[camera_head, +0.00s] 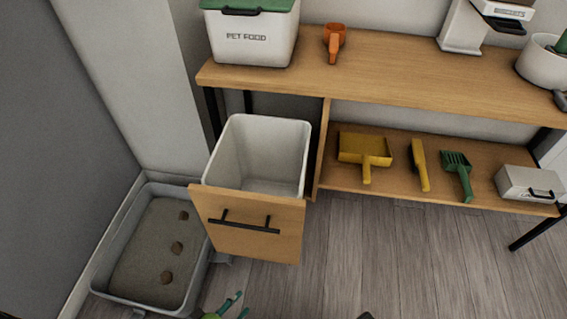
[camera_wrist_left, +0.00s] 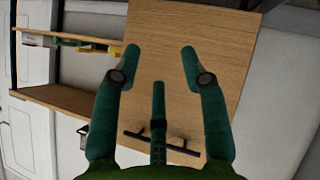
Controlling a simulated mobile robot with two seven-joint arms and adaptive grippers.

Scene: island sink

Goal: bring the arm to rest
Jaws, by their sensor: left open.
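My left gripper (camera_head: 238,304) shows at the bottom edge of the head view, its green fingers spread and empty. It is low and in front of the pulled-out bin drawer, clear of its wooden front (camera_head: 250,243) and black handle (camera_head: 245,222). In the left wrist view the gripper (camera_wrist_left: 160,58) is open, with nothing between its fingers. Behind the fingers is a wooden panel with a black bar handle (camera_wrist_left: 186,150).
The white bin (camera_head: 262,187) stands open and looks empty. A grey litter tray (camera_head: 101,277) with 3 brown clumps is on the floor at left. The shelf (camera_head: 400,187) holds a yellow dustpan (camera_head: 362,150), yellow brush (camera_head: 419,165) and green scoop (camera_head: 457,171). Floor in front of the shelf is clear.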

